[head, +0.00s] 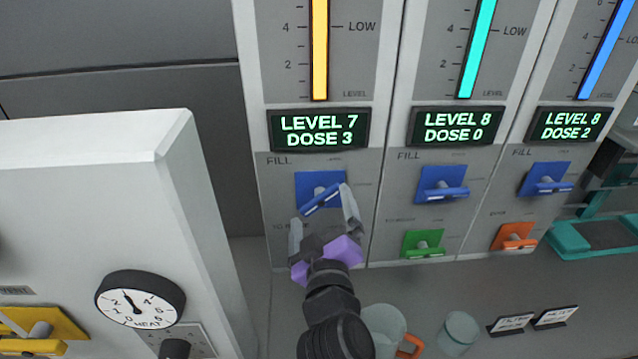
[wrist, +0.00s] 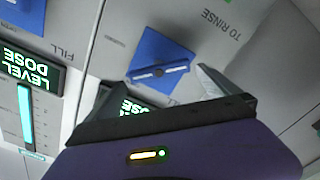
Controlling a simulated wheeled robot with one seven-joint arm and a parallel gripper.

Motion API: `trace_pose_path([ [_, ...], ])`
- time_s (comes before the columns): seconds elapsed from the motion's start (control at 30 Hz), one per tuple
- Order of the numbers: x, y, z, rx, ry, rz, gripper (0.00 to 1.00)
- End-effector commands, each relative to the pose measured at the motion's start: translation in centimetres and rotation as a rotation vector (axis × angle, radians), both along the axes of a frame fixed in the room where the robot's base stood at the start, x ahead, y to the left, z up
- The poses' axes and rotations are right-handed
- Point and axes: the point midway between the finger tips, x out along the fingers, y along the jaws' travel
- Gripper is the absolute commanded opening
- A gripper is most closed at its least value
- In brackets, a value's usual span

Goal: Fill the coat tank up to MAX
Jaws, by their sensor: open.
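The left panel has an orange level bar (head: 320,50) and a display (head: 319,130) reading LEVEL 7, DOSE 3. Below, under FILL, is a blue lever (head: 320,199), its handle slanting up to the right. My gripper (head: 325,216) is open, its fingers on either side just below this lever. In the wrist view the blue lever (wrist: 160,69) is beyond the open gripper (wrist: 158,90), apparently not gripped; contact is unclear. A TO RINSE label (wrist: 227,20) is beside it. The control below the lever is hidden by my gripper. No coat name or MAX mark is readable.
The middle panel's display (head: 457,126) reads LEVEL 8, DOSE 0; the right one (head: 569,124) reads LEVEL 8, DOSE 2. Their blue levers (head: 442,185) (head: 547,180) are close by. A white cabinet (head: 90,190) with a HEAT dial (head: 140,299) stands left. Cups (head: 459,331) are below.

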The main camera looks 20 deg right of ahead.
Motion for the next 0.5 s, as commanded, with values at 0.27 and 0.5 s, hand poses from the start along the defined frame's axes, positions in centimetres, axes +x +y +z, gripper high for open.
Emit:
trace_pose_path([
  [0.27,3.5,-1.2,0.1,0.0,0.0,-0.001,1.0],
  [0.5,4.2,-1.4,0.0,0.001,0.0,0.0,1.0],
])
